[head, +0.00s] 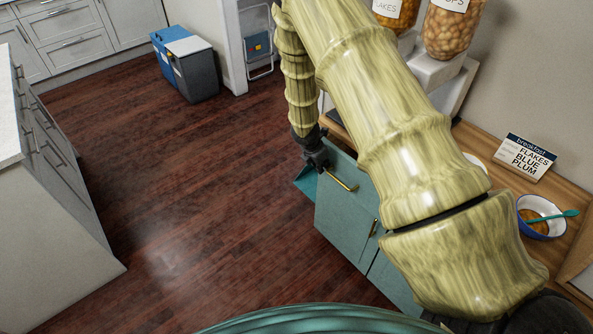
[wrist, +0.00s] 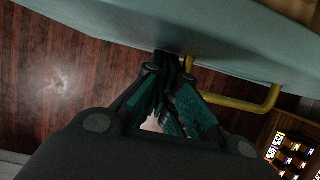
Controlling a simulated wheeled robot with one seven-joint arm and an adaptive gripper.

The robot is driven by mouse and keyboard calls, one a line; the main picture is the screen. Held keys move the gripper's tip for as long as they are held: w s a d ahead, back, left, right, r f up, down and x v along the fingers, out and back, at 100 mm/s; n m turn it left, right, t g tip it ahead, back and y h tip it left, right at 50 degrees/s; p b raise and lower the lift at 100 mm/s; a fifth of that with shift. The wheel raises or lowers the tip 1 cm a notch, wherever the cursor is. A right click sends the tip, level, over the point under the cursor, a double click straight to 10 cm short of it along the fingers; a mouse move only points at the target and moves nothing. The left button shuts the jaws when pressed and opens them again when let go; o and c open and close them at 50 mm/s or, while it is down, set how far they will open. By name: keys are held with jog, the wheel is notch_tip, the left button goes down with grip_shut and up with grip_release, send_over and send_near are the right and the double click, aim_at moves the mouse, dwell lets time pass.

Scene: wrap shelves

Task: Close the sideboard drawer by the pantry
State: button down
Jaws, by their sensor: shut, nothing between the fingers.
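The teal sideboard (head: 345,222) stands on the right in the head view, partly hidden behind my arm. A brass handle (head: 342,181) is on its upper front, and it also shows in the wrist view (wrist: 240,103). A teal piece (head: 305,183) juts out beside the front, below my gripper; I cannot tell how far the drawer is open. My gripper (head: 318,162) is shut and empty, at the panel's upper left, left of the handle. In the wrist view its fingertips (wrist: 171,66) are at the teal panel (wrist: 150,25), touching or very close.
The wooden sideboard top (head: 486,140) carries a breakfast sign (head: 527,157), a blue-rimmed bowl (head: 541,216) and cereal dispensers (head: 452,28). Blue and grey bins (head: 190,70) stand at the back. A grey island (head: 50,190) is at left. The dark wood floor (head: 190,180) between is clear.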

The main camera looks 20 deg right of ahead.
aim_at(332, 155)
jog(key=d, duration=0.1)
jog(key=w+d, duration=0.1)
jog(key=d, duration=0.1)
jog(key=w+d+p, duration=0.1)
jog(key=d, duration=0.1)
jog(key=shift+w+d+r, duration=0.1)
jog(key=shift+w+d, duration=0.1)
jog(key=shift+w, duration=0.05)
jog(key=shift+d, duration=0.45)
jog(key=shift+w, duration=0.1)
jog(key=shift+d+r, duration=0.1)
jog(key=shift+d, duration=0.05)
